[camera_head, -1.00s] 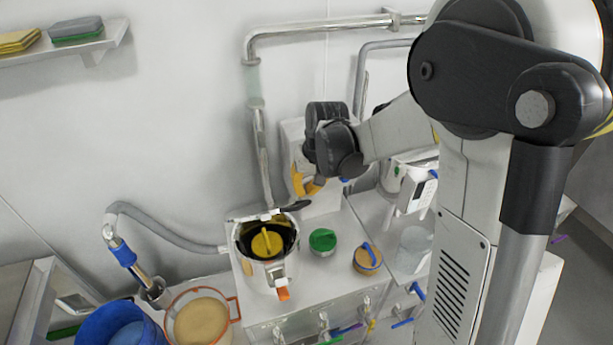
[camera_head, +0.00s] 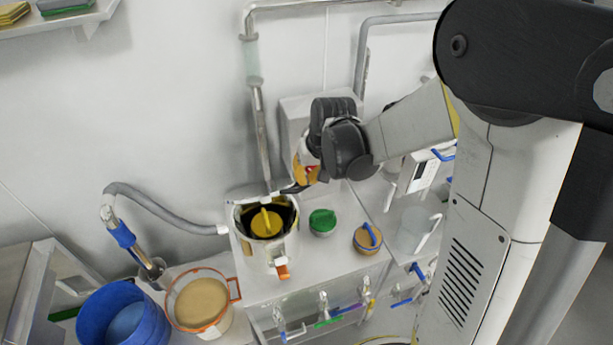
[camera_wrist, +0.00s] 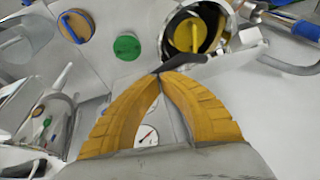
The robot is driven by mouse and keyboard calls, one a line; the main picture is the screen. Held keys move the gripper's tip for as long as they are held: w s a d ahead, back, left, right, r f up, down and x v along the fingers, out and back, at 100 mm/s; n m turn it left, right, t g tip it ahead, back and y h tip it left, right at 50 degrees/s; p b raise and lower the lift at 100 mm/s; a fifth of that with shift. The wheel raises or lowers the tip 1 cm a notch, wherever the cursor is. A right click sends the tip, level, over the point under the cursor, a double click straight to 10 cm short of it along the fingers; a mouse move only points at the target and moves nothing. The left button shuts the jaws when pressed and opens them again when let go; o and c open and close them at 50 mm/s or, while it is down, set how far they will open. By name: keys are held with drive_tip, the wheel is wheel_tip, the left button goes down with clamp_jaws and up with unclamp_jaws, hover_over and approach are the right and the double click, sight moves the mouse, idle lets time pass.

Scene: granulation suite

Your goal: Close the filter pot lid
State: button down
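The filter pot (camera_head: 281,251) is a metal vessel on the white bench, with an orange-tipped spout or latch at its front. A yellow disc with a raised grip (camera_head: 265,222) sits inside its dark opening. The lid (camera_head: 250,198) stands open at the back rim, seen nearly edge-on, with a black handle (camera_head: 296,188) pointing right; the handle also shows in the wrist view (camera_wrist: 185,60). My gripper (camera_head: 301,183) is at the handle's free end. In the wrist view its yellow fingers (camera_wrist: 159,77) meet at the tips, beside or touching the handle. I cannot tell contact.
A green-topped jar (camera_head: 322,222) and an orange-topped jar with blue grip (camera_head: 367,239) stand right of the pot. A blue bucket (camera_head: 90,325) and an orange-rimmed tub (camera_head: 217,322) are at lower left. A vertical pipe (camera_head: 260,130) runs behind the pot.

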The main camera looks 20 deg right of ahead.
drive_tip(key=s+f+t+b, duration=0.1)
drive_tip(key=s+f+b, duration=0.2)
drive_tip(key=f+b, duration=0.3)
drive_tip(key=s+f+t+b, duration=0.2)
drive_tip(key=s+f+b, duration=0.1)
drive_tip(key=f+b, duration=0.4)
drive_tip(key=shift+s+b, duration=0.25)
drive_tip(key=shift+b, duration=0.05)
drive_tip(key=shift+f, duration=0.15)
